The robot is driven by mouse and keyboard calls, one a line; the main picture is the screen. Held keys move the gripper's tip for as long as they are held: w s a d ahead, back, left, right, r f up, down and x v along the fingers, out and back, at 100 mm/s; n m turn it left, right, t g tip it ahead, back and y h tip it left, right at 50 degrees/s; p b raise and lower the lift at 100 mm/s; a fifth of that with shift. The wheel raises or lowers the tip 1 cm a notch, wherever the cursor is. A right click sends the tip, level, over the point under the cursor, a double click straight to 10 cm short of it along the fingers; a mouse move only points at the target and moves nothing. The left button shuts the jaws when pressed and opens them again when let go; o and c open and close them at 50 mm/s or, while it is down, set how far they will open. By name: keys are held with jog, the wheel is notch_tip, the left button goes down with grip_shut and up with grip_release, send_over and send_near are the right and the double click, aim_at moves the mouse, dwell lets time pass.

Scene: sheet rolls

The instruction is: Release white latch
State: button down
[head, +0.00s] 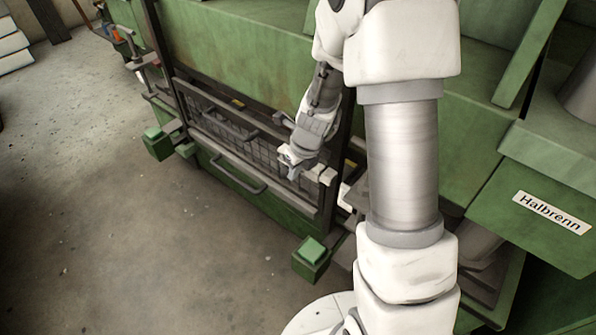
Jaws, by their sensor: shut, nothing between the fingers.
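A mesh guard gate (222,171) with grey bars is set low in the front of the green machine. A small white piece (327,176), which looks like the white latch, sits near the top right corner of the gate, against its right post. My gripper (291,174) is shut and empty. It points down in front of the gate's right part, just left of the white piece and apart from it in the picture. The gap in depth is hard to tell. My wrist hides part of the gate's upper right.
Green feet stand out at the lower left (158,143) and lower right (312,257) of the gate. A grey handle (238,180) juts out from the gate's lower front. The concrete floor (130,240) in front is clear. A "Halbrenn" label (551,212) is on the machine at right.

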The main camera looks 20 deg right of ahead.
aim_at(283, 169)
jog(key=shift+w+a+r+p, duration=0.2)
jog(key=shift+w+a+p, duration=0.55)
jog(key=shift+w, duration=0.25)
jog(key=shift+w+a+f, duration=0.15)
jog(key=shift+w+a, duration=0.15)
jog(key=shift+w, duration=0.1)
